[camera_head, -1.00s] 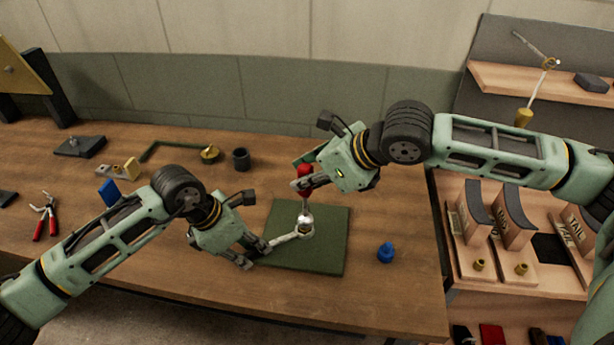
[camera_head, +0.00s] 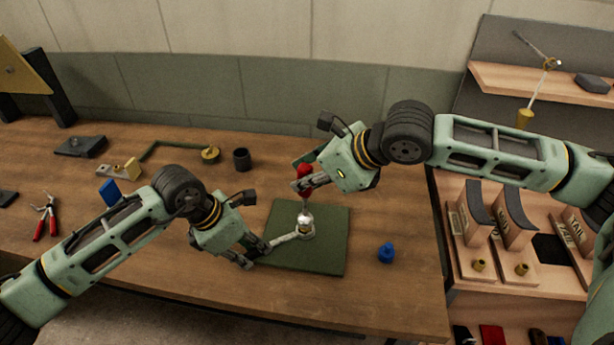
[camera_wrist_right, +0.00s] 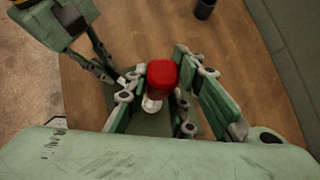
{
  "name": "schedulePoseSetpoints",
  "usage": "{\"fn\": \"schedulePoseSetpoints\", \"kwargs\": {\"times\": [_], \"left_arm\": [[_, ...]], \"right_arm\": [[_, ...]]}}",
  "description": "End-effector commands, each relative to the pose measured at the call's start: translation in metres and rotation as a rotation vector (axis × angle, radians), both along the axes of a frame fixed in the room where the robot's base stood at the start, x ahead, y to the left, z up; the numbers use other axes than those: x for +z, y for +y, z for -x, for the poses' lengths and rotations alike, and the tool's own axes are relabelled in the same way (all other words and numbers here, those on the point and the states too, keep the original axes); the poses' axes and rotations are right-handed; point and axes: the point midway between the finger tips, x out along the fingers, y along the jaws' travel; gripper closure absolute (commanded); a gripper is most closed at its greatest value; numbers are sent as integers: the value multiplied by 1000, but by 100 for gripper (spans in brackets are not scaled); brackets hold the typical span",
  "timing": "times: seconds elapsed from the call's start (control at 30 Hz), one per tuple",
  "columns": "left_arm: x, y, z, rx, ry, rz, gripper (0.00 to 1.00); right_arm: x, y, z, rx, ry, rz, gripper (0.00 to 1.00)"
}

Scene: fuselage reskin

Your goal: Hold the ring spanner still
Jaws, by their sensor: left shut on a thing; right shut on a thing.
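The ring spanner (camera_head: 288,239) is a pale metal bar lying low over the green mat (camera_head: 325,255). Its ring end is around or against the base of a shiny metal fitting (camera_head: 305,222). My left gripper (camera_head: 259,252) is shut on the spanner's left end. My right gripper (camera_head: 303,183) is shut on a red-handled tool (camera_head: 305,170) standing upright on the fitting. In the right wrist view the red handle (camera_wrist_right: 162,74) sits between the fingers, with the pale metal below it. The exact contact of ring and fitting is too small to tell.
A blue knob-like piece (camera_head: 386,253) stands right of the mat. A dark cup (camera_head: 241,159), a green angled rod with a brass end (camera_head: 209,153) and red pliers (camera_head: 46,218) lie on the wooden bench. Racks with panels (camera_head: 510,225) stand at the right. The bench front is clear.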

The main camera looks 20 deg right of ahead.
Motion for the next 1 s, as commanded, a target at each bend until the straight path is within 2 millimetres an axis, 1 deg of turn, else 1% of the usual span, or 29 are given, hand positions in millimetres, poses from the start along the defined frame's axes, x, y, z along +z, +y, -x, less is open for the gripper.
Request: {"fn": "schedulePoseSetpoints", "kwargs": {"times": [0.37,1.0], "left_arm": [[0,0,0,0,0,0,100],[0,0,0,0,-1,0,100]], "right_arm": [[-1,0,0,0,0,0,100],[-16,0,0,0,0,0,100]]}}
